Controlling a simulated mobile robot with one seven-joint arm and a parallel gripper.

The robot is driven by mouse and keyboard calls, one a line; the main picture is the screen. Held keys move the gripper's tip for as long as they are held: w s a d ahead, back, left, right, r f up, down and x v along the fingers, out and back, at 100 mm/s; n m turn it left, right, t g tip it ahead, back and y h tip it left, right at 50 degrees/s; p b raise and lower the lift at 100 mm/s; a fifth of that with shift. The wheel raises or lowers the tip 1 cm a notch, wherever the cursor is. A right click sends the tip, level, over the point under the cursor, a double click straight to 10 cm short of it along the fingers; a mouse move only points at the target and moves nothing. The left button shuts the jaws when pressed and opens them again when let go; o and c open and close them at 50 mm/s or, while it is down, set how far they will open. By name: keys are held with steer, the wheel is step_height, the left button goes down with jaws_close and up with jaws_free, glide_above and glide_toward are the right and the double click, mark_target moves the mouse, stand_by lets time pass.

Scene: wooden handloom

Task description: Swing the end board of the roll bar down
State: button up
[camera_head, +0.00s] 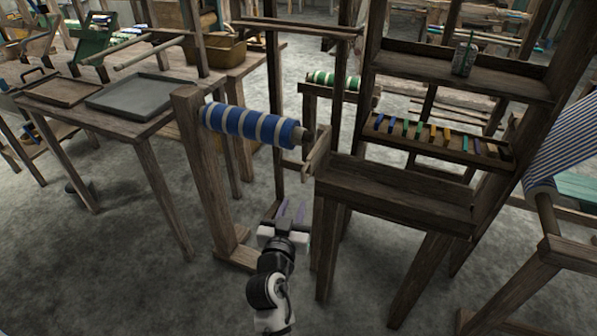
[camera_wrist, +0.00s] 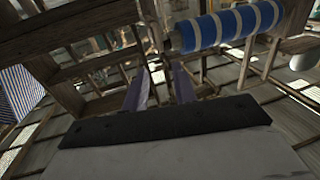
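The roll bar carries a roll of blue cloth with pale stripes (camera_head: 250,125). Its left end meets a thick wooden post (camera_head: 200,165). A short, paler board, seemingly the end board (camera_head: 318,152), stands tilted close to the roll's right end, beside the shelf frame. I cannot tell whether it touches the bar. My gripper (camera_head: 289,211) is below the roll and the board, fingers pointing up and away. In the wrist view its two purple fingers (camera_wrist: 160,88) are apart with nothing between them. The blue roll (camera_wrist: 225,28) shows beyond them at upper right; the board is hard to make out there.
A wooden shelf frame (camera_head: 395,195) stands close to the right of my gripper, with coloured pieces on a shelf. A table with a grey tray (camera_head: 143,97) is at left. Blue-striped cloth (camera_head: 565,145) hangs at far right. The floor in front is clear.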

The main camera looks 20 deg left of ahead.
mark_target(302, 175)
steer(key=w+p, duration=0.1)
steer(key=w, duration=0.3)
steer(key=w+a+p, duration=0.1)
steer(key=w, duration=0.3)
steer(key=w+a+p, duration=0.1)
steer(key=w, duration=0.3)
steer(key=shift+r+p, duration=0.15)
steer(key=shift+p, duration=0.25)
steer(key=shift+w, duration=0.5)
steer(key=shift+a, duration=0.1)
jaws_close()
